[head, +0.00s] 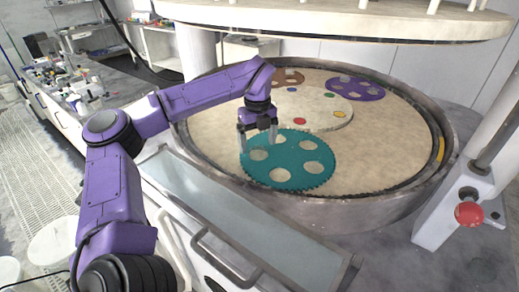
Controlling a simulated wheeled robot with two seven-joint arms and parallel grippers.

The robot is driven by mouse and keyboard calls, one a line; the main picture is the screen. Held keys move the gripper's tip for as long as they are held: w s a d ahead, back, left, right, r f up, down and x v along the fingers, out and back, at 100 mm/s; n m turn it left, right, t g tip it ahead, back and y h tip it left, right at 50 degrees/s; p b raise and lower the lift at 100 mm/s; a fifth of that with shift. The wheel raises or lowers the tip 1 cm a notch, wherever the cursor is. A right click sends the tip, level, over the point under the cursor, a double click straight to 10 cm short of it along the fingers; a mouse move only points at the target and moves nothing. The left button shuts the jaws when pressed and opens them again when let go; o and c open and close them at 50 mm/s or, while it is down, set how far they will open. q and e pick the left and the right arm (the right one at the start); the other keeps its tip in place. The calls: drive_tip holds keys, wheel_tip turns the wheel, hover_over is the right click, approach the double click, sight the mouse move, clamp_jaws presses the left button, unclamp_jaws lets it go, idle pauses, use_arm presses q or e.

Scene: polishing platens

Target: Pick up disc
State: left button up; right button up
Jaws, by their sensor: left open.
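A teal toothed disc (287,171) with several round holes lies flat on the beige platen (214,133), at its near edge. My left gripper (258,143) points down over the far left part of this disc, fingers apart and nothing visible between them. I cannot tell whether the fingertips touch the disc. A purple toothed disc (369,91) lies at the far right of the platen. A brown disc (290,79) lies at the far side, partly hidden by my arm. My right gripper is not in view.
A raised metal rim (335,211) encircles the platen. A pale central hub (318,117) carries coloured dots. A large upper plate (340,20) hangs above. A red knob (468,213) stands at right, a metal handle (226,258) at the front. A cluttered bench (118,88) is at left.

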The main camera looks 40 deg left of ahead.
sight(258, 153)
use_arm(q)
wheel_tip(258, 153, down, 3)
drive_tip(key=shift+w+a+r, duration=0.1)
drive_tip(key=shift+c, duration=1.1)
drive_tip(key=c, duration=1)
drive_tip(key=shift+r, duration=0.1)
